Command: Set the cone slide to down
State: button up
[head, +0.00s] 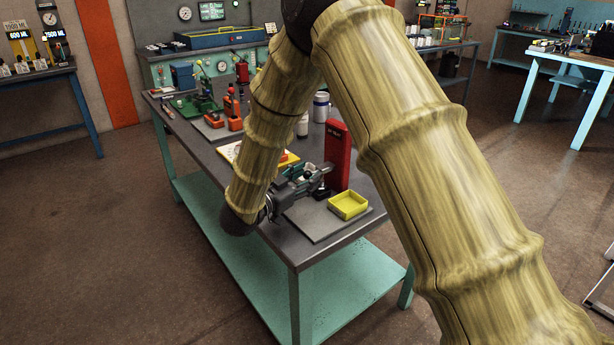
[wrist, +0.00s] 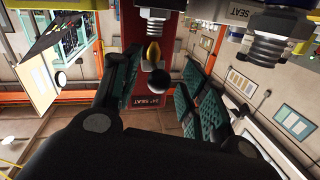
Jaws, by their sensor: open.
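A red upright stand (head: 338,155) rises from the bench, and in the wrist view its red face (wrist: 172,30) carries a label reading "24° SEAT". A black ball knob (wrist: 159,83) and a small brass-coloured cone (wrist: 153,53) show in front of this face. I take the knob to be on the cone slide; its height setting is unclear. My gripper (head: 323,174) reaches sideways to the stand, low near its base. In the wrist view its fingers (wrist: 158,90) are spread, one on each side of the knob. I cannot tell whether either finger touches it.
A yellow tray (head: 347,206) sits on a grey mat (head: 307,222) at the bench's near end. White containers and red and green tools stand farther back on the dark bench top (head: 290,242). Metal fittings (wrist: 268,45) show close by in the wrist view.

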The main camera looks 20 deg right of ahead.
jog(key=v, duration=1.1)
jog(key=shift+a, duration=0.1)
